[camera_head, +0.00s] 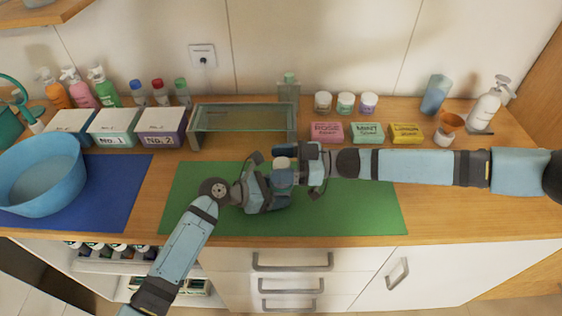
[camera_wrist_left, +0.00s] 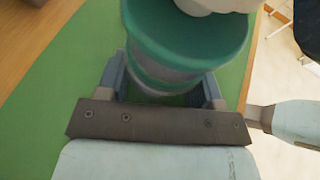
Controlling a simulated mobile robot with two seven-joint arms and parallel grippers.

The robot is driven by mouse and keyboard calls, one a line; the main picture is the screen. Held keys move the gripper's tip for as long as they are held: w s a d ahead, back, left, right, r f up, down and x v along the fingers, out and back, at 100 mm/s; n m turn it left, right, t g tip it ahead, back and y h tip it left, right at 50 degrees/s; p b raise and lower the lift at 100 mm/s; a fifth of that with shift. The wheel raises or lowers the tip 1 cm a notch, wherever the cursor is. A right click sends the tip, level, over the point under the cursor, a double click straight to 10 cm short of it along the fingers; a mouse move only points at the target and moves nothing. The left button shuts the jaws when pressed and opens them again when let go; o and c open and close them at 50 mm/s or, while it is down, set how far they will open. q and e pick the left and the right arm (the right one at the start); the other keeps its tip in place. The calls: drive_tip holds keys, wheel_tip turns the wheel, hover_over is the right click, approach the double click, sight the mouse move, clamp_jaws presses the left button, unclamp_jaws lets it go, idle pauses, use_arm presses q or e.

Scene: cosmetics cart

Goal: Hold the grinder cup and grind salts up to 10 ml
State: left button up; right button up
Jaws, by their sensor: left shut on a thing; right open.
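The grinder cup (camera_wrist_left: 190,45) has a wide green rim and a grey body with a green band in the left wrist view. My left gripper (camera_wrist_left: 163,88) is shut on its body, with one finger on each side. A white part shows at the top of the cup, cut off by the frame edge. In the head view the cup (camera_head: 282,177) is small and partly hidden between my grippers, over the green mat. My left gripper (camera_head: 268,190) is beside it. My right gripper (camera_head: 312,170) is open, close to the cup's right side; I cannot tell whether they touch.
The green mat (camera_head: 360,210) lies on the wooden counter. A blue basin (camera_head: 35,178) stands on a blue mat at left. Boxes, a glass-topped stand (camera_head: 240,120), jars, coloured soaps (camera_head: 367,133), an orange funnel-shaped cup (camera_head: 450,122) and bottles line the back. The mat's right part is clear.

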drive_tip(key=c, duration=0.9)
drive_tip(key=shift+c, duration=0.2)
drive_tip(key=shift+s+m+t, duration=0.1)
drive_tip(key=shift+m+t, duration=0.2)
drive_tip(key=shift+t, duration=0.2)
drive_tip(key=shift+m+t, duration=0.6)
drive_tip(key=shift+t, duration=0.2)
drive_tip(key=shift+a+r+m+t+h, duration=0.1)
drive_tip(key=shift+m+t+h, duration=0.3)
drive_tip(key=shift+m+t, duration=0.65)
drive_tip(key=shift+a+m+t+h, duration=0.1)
drive_tip(key=shift+m+t+h, duration=0.4)
drive_tip(key=shift+t, duration=0.95)
drive_tip(key=shift+m+t, duration=0.4)
drive_tip(key=shift+m, duration=0.05)
drive_tip(key=shift+d+t+h, duration=0.15)
drive_tip(key=shift+t+h, duration=0.15)
